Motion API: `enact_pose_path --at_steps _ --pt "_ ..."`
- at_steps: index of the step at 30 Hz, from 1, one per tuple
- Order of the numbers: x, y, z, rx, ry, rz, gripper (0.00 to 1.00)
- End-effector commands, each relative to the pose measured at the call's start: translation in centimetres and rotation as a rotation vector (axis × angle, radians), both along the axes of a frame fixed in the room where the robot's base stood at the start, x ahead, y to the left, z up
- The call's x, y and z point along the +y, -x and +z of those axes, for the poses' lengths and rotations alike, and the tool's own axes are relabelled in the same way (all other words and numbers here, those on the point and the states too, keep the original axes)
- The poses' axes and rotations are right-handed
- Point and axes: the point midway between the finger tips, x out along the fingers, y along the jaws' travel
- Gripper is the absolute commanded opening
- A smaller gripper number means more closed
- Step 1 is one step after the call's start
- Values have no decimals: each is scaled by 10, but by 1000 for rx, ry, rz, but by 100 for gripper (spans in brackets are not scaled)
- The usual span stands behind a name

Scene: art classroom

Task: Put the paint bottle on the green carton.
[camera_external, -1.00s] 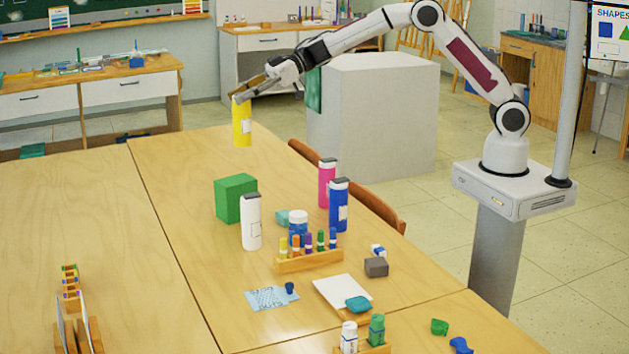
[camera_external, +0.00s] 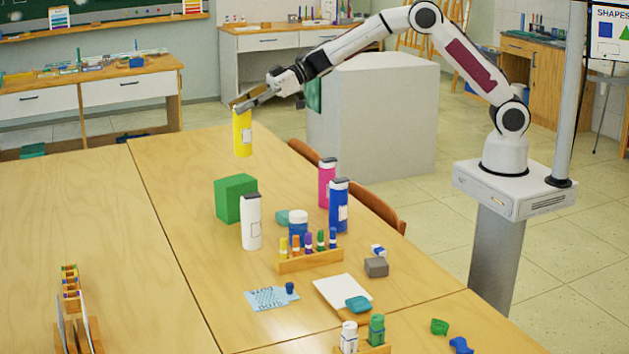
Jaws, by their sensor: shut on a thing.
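A yellow paint bottle (camera_external: 242,136) hangs upright in my gripper (camera_external: 241,107), which is shut on its top. The bottle is behind the green carton (camera_external: 235,198) in the picture, and its lower end shows above the carton's level, apart from it. The green carton stands on the wooden table with a bare top. A white bottle (camera_external: 251,222) stands in front of the carton's right part and hides a little of it. A pink bottle (camera_external: 327,183) and a blue bottle (camera_external: 338,206) stand to the right.
A blue-and-white jar (camera_external: 298,226) and a wooden rack (camera_external: 311,261) of small colored bottles stand in front of the blue bottle. A grey block (camera_external: 376,267) and white sheet (camera_external: 342,291) lie nearer. The table left of the carton (camera_external: 165,200) is clear.

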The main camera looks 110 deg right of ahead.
Motion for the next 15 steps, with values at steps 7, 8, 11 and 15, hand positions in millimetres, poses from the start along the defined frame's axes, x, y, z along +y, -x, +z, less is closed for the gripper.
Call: enact_pose_path --at_steps 7,8,11,15 --pt "0 0 -28 0 -1 0 0" --pt "0 0 -30 -1 -1 0 0" --pt "0 0 -34 -1 0 1 0" --pt "0 0 -34 -2 1 1 0"
